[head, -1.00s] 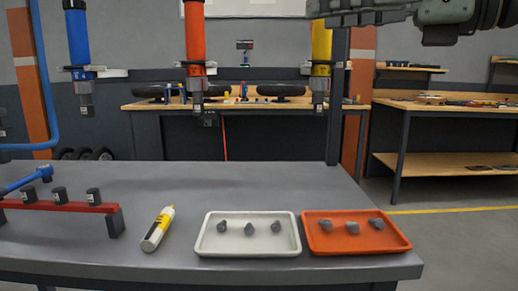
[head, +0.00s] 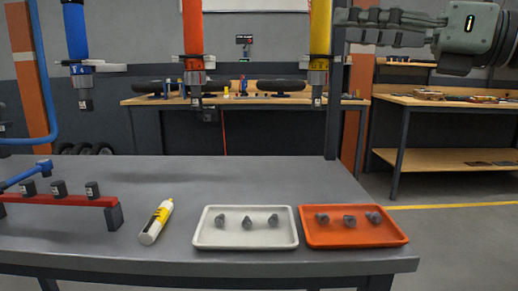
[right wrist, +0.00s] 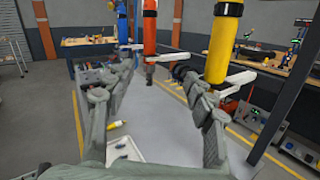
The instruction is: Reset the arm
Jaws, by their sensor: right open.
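My right gripper (head: 345,28) is at the upper right of the head view, raised well above the table and in front of the yellow hanging tool (head: 319,50). In the right wrist view its fingers (right wrist: 158,120) are spread apart with nothing between them. My left gripper is not in the head view. On the grey table (head: 230,175) stand a white tray (head: 246,243) and an orange tray (head: 352,241), each with three dark grey pieces. A white and yellow bottle (head: 156,222) lies left of the white tray.
An orange tool (head: 193,45) and a blue tool (head: 77,40) also hang over the table. A red rack (head: 60,201) with dark sockets stands at the left. The table's middle is clear. Workbenches stand behind.

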